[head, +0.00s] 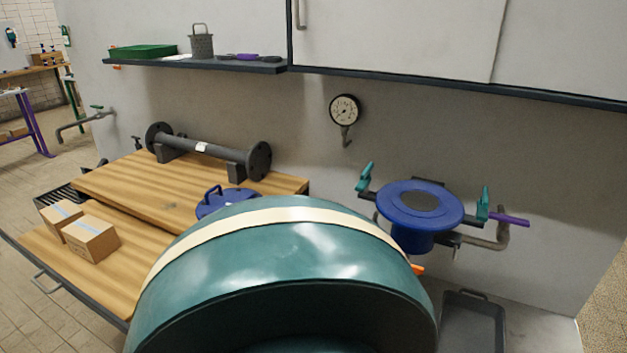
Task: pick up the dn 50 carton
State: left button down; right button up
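Two small brown cartons sit side by side on the left part of the wooden bench. The nearer carton (92,240) stands in front and to the right, and the other carton (58,217) is behind it and to the left. Both have a pale strip across the top. No DN marking is readable on either, so I cannot tell which is the DN 50 one. Neither gripper is in view. A large teal rounded form with a cream band, which looks like part of my own body, fills the lower middle and hides part of the bench.
A dark flanged pipe (213,150) lies on the raised back of the wooden bench (125,178). A blue lidded part (222,203) is partly hidden. A blue flange (420,203) with teal handles stands at right. A shelf (190,65) and cabinet (390,38) hang above.

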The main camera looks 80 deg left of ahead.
aim_at(91, 238)
jog(key=u, duration=3.95)
jog(key=z, duration=0.4)
jog(key=i+j+z, duration=0.1)
jog(key=z, duration=0.3)
jog(key=i+j+z, duration=0.1)
jog(key=j+z, duration=0.25)
jog(key=l, duration=0.1)
